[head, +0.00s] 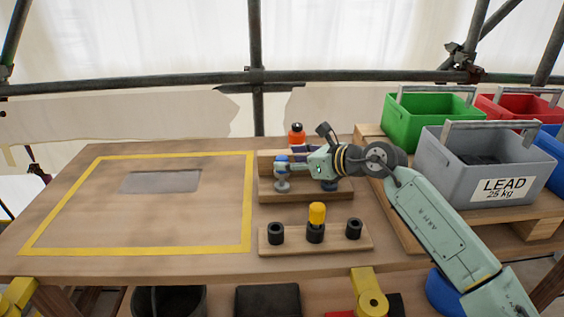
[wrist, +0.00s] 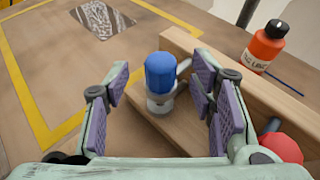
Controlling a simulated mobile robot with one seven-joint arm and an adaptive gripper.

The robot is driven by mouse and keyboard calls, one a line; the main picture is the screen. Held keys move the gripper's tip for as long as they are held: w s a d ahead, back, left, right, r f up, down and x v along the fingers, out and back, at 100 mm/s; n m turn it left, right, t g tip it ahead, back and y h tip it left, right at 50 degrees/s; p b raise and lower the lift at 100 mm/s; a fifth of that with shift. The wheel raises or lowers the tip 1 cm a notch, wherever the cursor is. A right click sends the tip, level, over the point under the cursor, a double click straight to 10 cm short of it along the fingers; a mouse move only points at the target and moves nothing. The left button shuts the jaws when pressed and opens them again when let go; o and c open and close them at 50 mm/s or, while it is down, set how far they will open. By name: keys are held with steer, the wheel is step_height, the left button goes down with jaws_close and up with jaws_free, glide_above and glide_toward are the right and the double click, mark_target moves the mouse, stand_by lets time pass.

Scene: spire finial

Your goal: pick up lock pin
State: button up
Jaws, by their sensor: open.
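A blue-capped grey metal piece (wrist: 159,78) stands upright on a wooden board (wrist: 150,125) in the wrist view. It shows in the head view as a grey foot (head: 282,185), its upper part mostly behind my gripper. My gripper (wrist: 157,88) is open, with one purple-padded finger on each side of the blue cap; I see gaps on both sides. In the head view my gripper (head: 284,166) reaches left over the board. A yellow-topped piece (head: 317,213) stands in the middle black socket of the front rack. I cannot tell which piece is the lock pin.
An orange bottle (head: 297,135) stands behind the board. A red-topped piece (wrist: 284,147) is right of my gripper. The front rack (head: 285,248) holds black sockets. A grey LEAD crate (head: 467,180) stands right. The yellow-taped area (head: 100,215) has clear room around a grey plate (head: 160,182).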

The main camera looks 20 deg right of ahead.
mark_target(283, 158)
steer(key=shift+w+a+f+p, duration=0.1)
steer(key=shift+w+a+p, duration=0.2)
steer(key=shift+w, duration=0.3)
steer(key=shift+w+a+f+p, duration=0.1)
steer(key=shift+w+a+p, duration=0.1)
steer(key=shift+w+a, duration=0.3)
steer(key=shift+w+f, duration=0.35)
steer(key=shift+w, duration=0.15)
steer(key=shift+c, duration=0.6)
jaws_close()
